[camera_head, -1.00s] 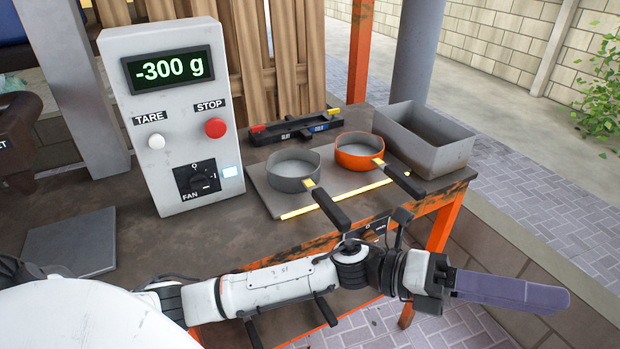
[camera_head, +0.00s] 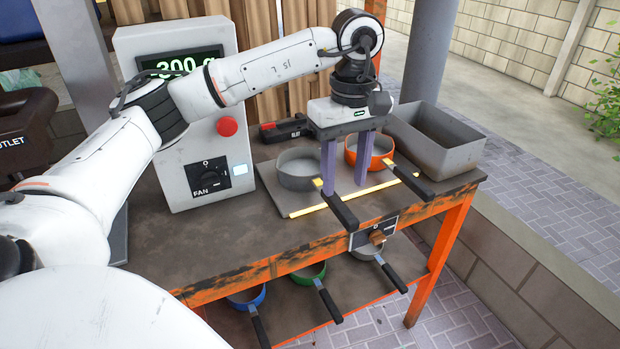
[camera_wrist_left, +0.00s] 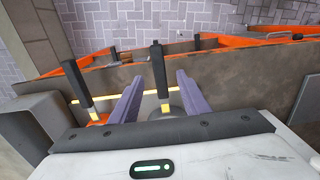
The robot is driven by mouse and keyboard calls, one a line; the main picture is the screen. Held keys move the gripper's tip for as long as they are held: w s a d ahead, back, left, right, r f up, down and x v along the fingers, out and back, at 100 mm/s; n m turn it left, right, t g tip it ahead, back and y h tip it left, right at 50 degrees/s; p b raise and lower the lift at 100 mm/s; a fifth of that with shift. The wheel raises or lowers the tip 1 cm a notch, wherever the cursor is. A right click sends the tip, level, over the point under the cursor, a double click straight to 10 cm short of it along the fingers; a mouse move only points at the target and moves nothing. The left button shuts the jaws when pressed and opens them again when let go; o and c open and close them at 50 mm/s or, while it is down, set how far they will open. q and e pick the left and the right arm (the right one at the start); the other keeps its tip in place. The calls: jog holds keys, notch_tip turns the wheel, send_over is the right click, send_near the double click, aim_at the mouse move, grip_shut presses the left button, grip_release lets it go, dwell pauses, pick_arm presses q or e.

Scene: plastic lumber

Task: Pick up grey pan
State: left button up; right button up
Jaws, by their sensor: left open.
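The grey pan (camera_head: 298,170) sits on a flat plate on the workbench, its black handle (camera_head: 341,208) pointing toward the front edge. My left gripper (camera_head: 345,190) points down above that handle, with its two purple fingers apart and empty. In the left wrist view the grey pan's handle (camera_wrist_left: 159,72) shows between the open fingers (camera_wrist_left: 160,84). The fingers partly hide the pan's right side and the handle's base. I cannot tell how far the tips are above the handle. My right gripper is not in view.
An orange pan (camera_head: 366,148) stands close right of the gripper, its handle also pointing forward. A grey bin (camera_head: 440,150) is at the right, a scale box (camera_head: 205,165) at the left. Blue, green and grey pans (camera_head: 367,252) are on the lower shelf.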

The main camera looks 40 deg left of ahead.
aim_at(342, 207)
pick_arm(q)
jog(key=f, duration=0.7)
jog(key=shift+w+a+f+p, duration=0.1)
jog(key=shift+w+a+p, duration=0.1)
jog(key=shift+p, duration=0.2)
grip_shut()
